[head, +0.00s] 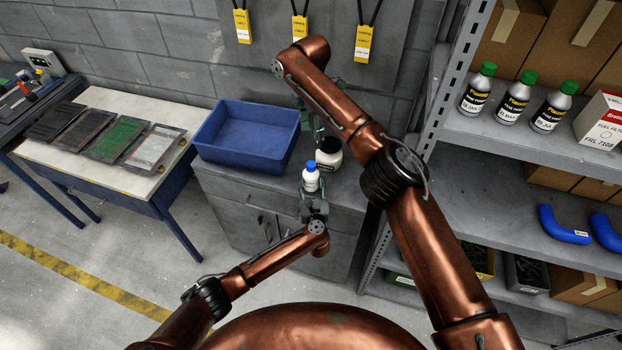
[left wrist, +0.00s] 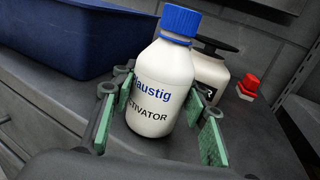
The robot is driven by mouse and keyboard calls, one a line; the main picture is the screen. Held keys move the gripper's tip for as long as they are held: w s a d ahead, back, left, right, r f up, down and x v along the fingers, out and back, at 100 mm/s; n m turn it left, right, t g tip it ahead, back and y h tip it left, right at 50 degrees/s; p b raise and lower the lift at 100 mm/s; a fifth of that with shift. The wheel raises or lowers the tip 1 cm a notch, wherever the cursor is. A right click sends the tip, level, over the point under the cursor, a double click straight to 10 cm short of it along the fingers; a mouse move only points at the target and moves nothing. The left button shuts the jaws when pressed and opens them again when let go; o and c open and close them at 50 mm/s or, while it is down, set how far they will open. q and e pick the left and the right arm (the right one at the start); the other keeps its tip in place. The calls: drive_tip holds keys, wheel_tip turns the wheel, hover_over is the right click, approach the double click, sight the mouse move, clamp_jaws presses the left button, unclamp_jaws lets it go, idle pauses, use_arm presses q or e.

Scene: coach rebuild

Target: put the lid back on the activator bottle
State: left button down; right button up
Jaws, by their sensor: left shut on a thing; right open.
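The activator bottle (head: 311,183) is white with a blue lid (head: 310,169) sitting on its top. It stands upright on the grey cabinet top. In the left wrist view the bottle (left wrist: 160,95) shows its "ACTIVATOR" label, and the blue lid (left wrist: 180,22) covers its mouth; I cannot tell how tight it is. My left gripper (head: 312,198) is shut on the bottle's body, with green pads either side. My right gripper (head: 319,132) is open behind the bottle, near a white container, and partly hidden by my right arm.
The white container with a black top (head: 329,153) stands just behind the bottle. A blue bin (head: 245,140) is to the left on the cabinet. A small red-topped object (left wrist: 248,87) lies right of the container. Shelving with green-capped bottles (head: 515,100) stands at right.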

drive_tip(key=shift+r, duration=0.95)
use_arm(q)
drive_tip(key=c, duration=1.1)
unclamp_jaws()
drive_tip(key=shift+s, duration=0.15)
drive_tip(key=shift+s+f, duration=0.1)
drive_tip(key=shift+s, duration=0.2)
drive_tip(key=s, duration=0.7)
drive_tip(key=s+d, duration=0.1)
drive_tip(key=s, duration=0.3)
